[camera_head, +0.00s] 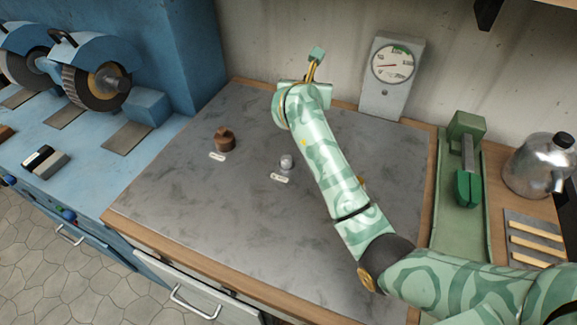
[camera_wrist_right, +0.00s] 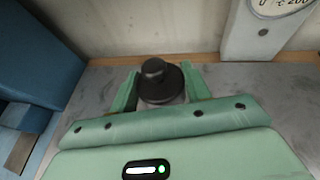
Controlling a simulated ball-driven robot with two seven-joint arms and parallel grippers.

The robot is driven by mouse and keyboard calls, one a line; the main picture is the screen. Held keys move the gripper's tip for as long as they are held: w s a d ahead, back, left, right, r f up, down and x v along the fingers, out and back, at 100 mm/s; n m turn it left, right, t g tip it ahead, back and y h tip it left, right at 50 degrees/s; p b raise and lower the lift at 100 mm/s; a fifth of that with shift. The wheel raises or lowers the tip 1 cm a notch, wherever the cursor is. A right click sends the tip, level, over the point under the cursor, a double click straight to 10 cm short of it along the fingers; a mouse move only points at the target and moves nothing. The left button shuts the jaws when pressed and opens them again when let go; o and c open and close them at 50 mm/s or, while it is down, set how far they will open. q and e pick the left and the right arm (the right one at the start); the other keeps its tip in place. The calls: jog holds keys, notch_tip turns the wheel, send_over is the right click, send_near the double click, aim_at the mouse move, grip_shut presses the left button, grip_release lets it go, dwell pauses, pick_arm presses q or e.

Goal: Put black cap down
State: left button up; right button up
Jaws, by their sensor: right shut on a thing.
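The black cap (camera_wrist_right: 162,82), dark and round with a knob on top, sits upright between the fingers of my right gripper (camera_wrist_right: 162,88) in the right wrist view. The gripper is shut on it. In the head view my right gripper (camera_head: 316,62) is at the back of the grey worktop (camera_head: 190,200), and the cap is hidden there. I cannot tell whether the cap touches the worktop. My left gripper is not in view.
A brown cap (camera_head: 225,140) and a silver cap (camera_head: 286,162) stand on the worktop, each by a small label. A dial gauge (camera_head: 393,75) stands at the back wall. Grinding wheels (camera_head: 97,82) are at left, a metal kettle (camera_head: 538,165) at right. The worktop's front left is clear.

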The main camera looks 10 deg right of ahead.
jog(key=shift+w+d, duration=0.2)
jog(key=shift+w, duration=0.05)
jog(key=b, duration=0.2)
send_over(344, 119)
jog(key=s+a, duration=0.1)
jog(key=a, duration=0.3)
notch_tip(344, 119, down, 4)
jog(key=d+f, duration=0.1)
jog(key=f, duration=0.2)
jog(key=shift+d+f+b, duration=0.1)
jog(key=shift+d+b, duration=0.25)
jog(key=shift+d, duration=0.05)
jog(key=shift+w+d+f, duration=0.2)
jog(key=shift+d+f, duration=0.25)
jog(key=shift+f, duration=0.05)
jog(key=f+b, duration=0.1)
jog(key=f, duration=0.1)
jog(key=d+f+b, duration=0.1)
jog(key=f, duration=0.1)
jog(key=shift+w+d+f, duration=0.2)
jog(key=shift+f, duration=0.1)
jog(key=shift+r, duration=0.1)
jog(key=shift+s, duration=0.1)
